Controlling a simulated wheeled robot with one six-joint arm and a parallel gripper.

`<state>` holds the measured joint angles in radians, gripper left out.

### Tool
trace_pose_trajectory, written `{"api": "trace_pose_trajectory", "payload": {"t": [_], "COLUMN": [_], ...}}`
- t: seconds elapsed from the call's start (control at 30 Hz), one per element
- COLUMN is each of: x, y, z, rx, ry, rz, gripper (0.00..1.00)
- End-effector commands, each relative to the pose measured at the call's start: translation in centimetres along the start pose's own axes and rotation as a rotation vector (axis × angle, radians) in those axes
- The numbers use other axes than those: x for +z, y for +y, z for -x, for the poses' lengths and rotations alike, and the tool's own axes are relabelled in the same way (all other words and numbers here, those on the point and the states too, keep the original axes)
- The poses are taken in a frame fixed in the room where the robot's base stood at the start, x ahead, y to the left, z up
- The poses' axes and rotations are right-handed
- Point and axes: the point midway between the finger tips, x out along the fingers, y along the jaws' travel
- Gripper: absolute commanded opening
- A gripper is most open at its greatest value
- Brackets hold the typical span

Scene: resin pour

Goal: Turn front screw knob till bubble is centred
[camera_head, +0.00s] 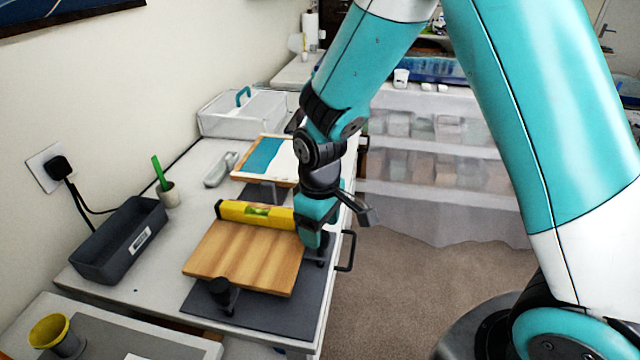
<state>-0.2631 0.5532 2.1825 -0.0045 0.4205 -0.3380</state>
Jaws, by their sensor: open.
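A wooden board (245,257) lies on a dark mat (285,318) on the white table. A yellow spirit level (229,211) rests along the board's back edge, with a greenish vial in its middle; the bubble's place is too small to tell. A black screw knob (222,292) stands at the board's near edge. Another black knob (323,250) shows at the board's right edge, partly covered by my gripper. My gripper (315,243) is open and points down at that right edge, close to this knob. I cannot tell whether it touches the knob. The near knob is clear of my gripper.
A dark grey bin (120,240) and a small cup with a green stick (168,192) stand at the left. Behind are a framed teal-and-white panel (262,158) and a white crate (240,112). A yellow-rimmed cup (56,338) stands front left. Open carpet lies at the right.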

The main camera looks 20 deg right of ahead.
Motion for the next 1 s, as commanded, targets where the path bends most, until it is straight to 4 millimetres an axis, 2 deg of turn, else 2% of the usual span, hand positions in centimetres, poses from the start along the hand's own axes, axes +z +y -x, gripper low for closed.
{"api": "trace_pose_trajectory", "payload": {"t": [0.3,0.5,0.7,1.0], "x": [-0.1,0.0,0.0,0.0], "y": [0.1,0.1,0.1,0.0], "z": [8.1,12.4,14.7,15.1], "rx": [0.003,0.003,0.002,0.001], "ry": [0.009,0.007,0.004,0.002], "rz": [0.0,0.0,0.0,0.0], "gripper": [0.63,0.63,0.63,0.63]}}
